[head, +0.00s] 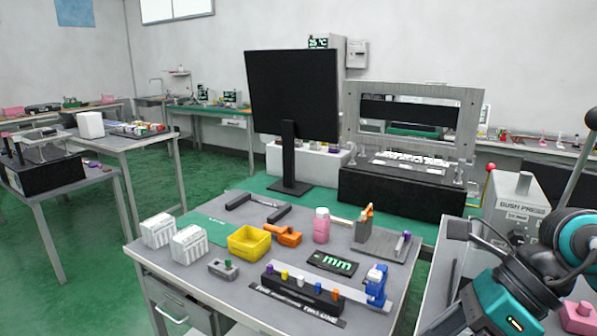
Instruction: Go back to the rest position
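Teal and black links of my own arm (508,298) show folded at the lower right, beside the grey press. I cannot make out any gripper fingers on them, so my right gripper is not seen. My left arm and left gripper are not in the picture. The press (517,200), with "BUSH PRESS" on its grey body, stands at the right. A lever with a black ball knob (592,118) rises at the right edge, above my arm.
The grey table (215,268) holds a yellow bin (249,242), white boxes (188,244), a pink bottle (321,225), a blue device (376,285) and a rack of coloured pieces (300,287). A monitor (293,95) stands behind. Green floor (90,290) is open at left.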

